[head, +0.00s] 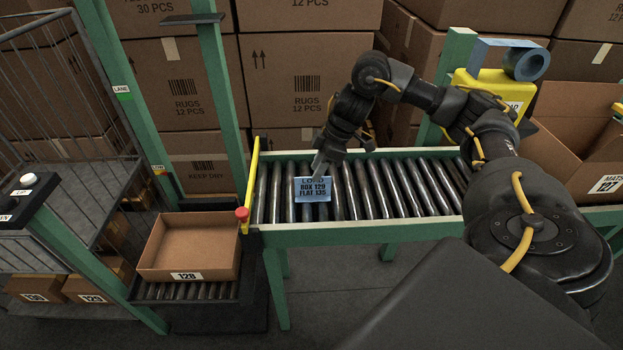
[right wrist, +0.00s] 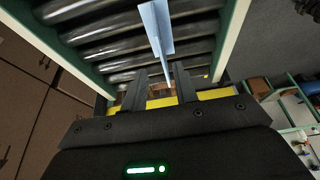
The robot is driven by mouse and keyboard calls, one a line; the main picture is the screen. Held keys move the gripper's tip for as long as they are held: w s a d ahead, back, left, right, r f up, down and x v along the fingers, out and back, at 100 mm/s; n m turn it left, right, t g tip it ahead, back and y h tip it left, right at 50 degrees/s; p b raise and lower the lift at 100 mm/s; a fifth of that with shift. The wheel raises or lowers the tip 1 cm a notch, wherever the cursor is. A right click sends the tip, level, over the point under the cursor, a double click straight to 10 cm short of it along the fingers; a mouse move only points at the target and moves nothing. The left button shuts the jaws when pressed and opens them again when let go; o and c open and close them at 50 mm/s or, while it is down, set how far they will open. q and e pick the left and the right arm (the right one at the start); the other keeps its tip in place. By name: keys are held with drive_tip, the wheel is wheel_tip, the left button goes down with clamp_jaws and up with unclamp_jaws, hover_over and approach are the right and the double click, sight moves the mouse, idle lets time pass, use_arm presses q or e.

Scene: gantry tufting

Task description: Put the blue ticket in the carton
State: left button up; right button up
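The blue ticket (head: 313,190) stands on the conveyor rollers, its printed face reading BOX 129 and FLAT 135; its top line is partly hidden. My right gripper (head: 320,166) is just above and behind it. In the right wrist view the ticket (right wrist: 154,28) shows edge-on, with its thin upright part reaching toward the gap between my right gripper's fingers (right wrist: 160,84). The fingers are apart, and I see no grip on it. An open, empty carton (head: 190,248) labelled 128 sits on a low roller stand, left of the conveyor. My left gripper is not in view.
A yellow bar (head: 252,183) with a red knob closes the conveyor's left end, beside the carton. Another open carton (head: 585,150) labelled MATS 127 stands at the right. A yellow box (head: 490,92) is behind the conveyor. A wire cage (head: 60,110) stands at the left.

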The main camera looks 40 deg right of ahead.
sight(310, 196)
drive_tip(key=shift+f, duration=0.35)
drive_tip(key=shift+s, duration=0.15)
drive_tip(key=shift+a+f, duration=0.15)
drive_tip(key=shift+x, duration=2.35)
drive_tip(key=shift+a, duration=0.2)
drive_tip(key=shift+f, duration=0.2)
clamp_jaws()
